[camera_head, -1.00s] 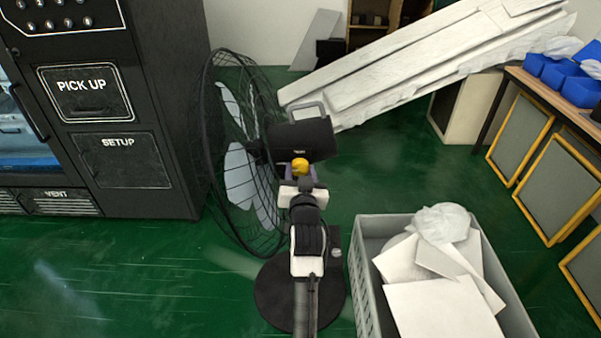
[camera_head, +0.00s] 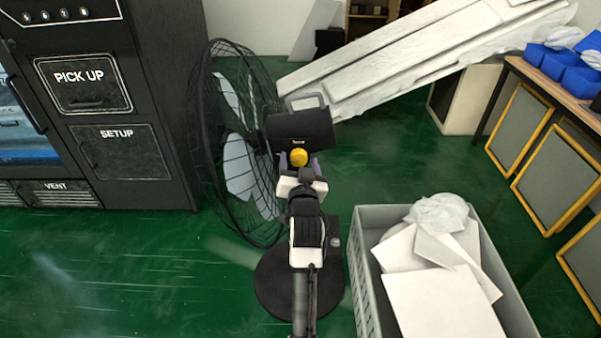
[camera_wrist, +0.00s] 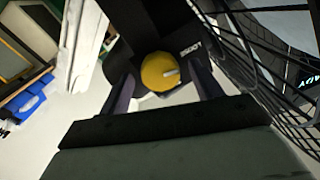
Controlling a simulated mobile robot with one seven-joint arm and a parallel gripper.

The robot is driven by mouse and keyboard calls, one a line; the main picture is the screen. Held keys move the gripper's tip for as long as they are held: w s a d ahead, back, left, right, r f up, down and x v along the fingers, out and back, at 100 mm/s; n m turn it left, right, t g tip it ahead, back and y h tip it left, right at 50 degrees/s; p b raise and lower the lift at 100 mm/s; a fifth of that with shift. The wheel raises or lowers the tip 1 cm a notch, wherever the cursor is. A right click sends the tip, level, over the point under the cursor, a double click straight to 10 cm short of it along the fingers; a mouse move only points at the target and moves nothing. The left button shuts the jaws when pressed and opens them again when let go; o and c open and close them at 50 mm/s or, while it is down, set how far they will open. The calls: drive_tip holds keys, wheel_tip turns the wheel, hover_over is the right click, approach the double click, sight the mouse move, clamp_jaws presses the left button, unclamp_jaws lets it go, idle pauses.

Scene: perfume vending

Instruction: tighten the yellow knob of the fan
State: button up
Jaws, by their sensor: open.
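The fan (camera_head: 242,150) stands on a round black base (camera_head: 285,290), its wire cage facing left and its black motor housing (camera_head: 303,128) on the right. The yellow knob (camera_head: 299,157) is on the near side of the housing. My gripper (camera_head: 298,162) is open at the knob. In the wrist view the yellow knob (camera_wrist: 161,72) sits between the two purple-grey fingers of my gripper (camera_wrist: 158,85), with a small light mark on its face. Whether the fingers touch it I cannot tell. My arm hides part of the fan's stand.
A grey crate (camera_head: 366,285) with white boards stands at the lower right. A black vending machine (camera_head: 100,110) stands at the left. Long white panels (camera_head: 420,60) slant behind the fan. A table with blue bins (camera_head: 565,70) is at the right.

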drive_tip(key=s+b, duration=0.2)
drive_tip(key=s, duration=1.1)
drive_tip(key=shift+s+d+b, duration=0.3)
drive_tip(key=shift+d+b, duration=0.05)
drive_tip(key=shift+d, duration=0.05)
drive_tip(key=shift+w, duration=0.1)
drive_tip(key=shift+c, duration=0.2)
